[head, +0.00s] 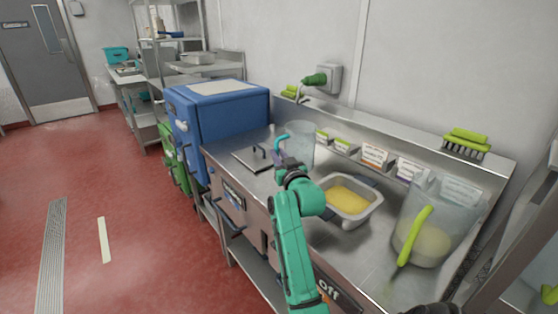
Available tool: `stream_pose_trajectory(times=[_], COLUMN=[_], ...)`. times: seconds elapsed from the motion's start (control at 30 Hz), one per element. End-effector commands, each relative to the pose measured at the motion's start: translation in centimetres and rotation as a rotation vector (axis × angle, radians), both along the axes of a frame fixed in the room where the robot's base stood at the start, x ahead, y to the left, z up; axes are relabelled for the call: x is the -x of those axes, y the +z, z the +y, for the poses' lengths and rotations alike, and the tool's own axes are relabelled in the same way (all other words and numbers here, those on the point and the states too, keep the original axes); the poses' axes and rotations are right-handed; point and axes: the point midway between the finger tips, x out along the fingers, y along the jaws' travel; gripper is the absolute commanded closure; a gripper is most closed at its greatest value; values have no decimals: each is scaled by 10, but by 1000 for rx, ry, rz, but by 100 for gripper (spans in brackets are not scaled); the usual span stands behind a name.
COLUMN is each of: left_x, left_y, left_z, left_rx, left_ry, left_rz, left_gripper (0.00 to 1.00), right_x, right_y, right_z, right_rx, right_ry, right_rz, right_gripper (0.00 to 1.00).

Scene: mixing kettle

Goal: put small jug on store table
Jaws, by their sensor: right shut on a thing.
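The small jug (301,146) is clear, with a teal handle (281,143). It shows in the middle of the head view, over the steel counter. My right gripper (288,164), on the green arm, is shut on the small jug at its handle side. The fingers are small and partly hidden, and I cannot tell whether the jug touches the counter. A steel table (130,77) stands far off at the back left; I cannot tell whether it is the store table.
The steel counter (372,265) holds a tub of yellow contents (349,201) and a large clear jug (455,216) with a green handle. A blue box (226,122) stands left of the counter. Steel shelves (185,45) stand behind. Open red floor (145,235) lies at left.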

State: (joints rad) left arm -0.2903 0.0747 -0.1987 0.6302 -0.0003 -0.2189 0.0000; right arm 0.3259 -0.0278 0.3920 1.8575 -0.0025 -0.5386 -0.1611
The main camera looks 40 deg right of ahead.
Motion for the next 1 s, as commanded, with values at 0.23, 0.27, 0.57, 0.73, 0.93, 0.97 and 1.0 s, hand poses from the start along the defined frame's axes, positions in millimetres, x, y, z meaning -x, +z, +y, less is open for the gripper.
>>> stream_pose_trajectory(times=[0.23, 0.27, 0.57, 0.73, 0.93, 0.97, 1.0], left_x=[8, 9, 12, 12, 13, 13, 13], left_y=[-1, -1, -5, -7, -6, -6, -6], left_z=[-1, -1, 3, 4, 4, 4, 4], left_rx=[1, 1, -6, -6, -7, -7, -7], left_ry=[-2, -2, -4, -4, -2, -2, -2], left_rz=[15, 15, 21, 22, 22, 22, 22], left_gripper=[50, 50, 50, 50, 50, 50, 50], right_x=[0, 0, 0, 0, 0, 0, 0], right_y=[-16, -16, -24, -28, -28, -28, -28], right_z=[0, 0, 0, 0, 0, 0, 0], right_rx=[1, 1, 1, 2, 0, 0, 0], right_ry=[-1, -1, -1, -1, 0, 0, 0], right_rz=[-3, -3, -1, -2, -1, -1, -1], right_gripper=[100, 100, 100, 100, 52, 52, 52])
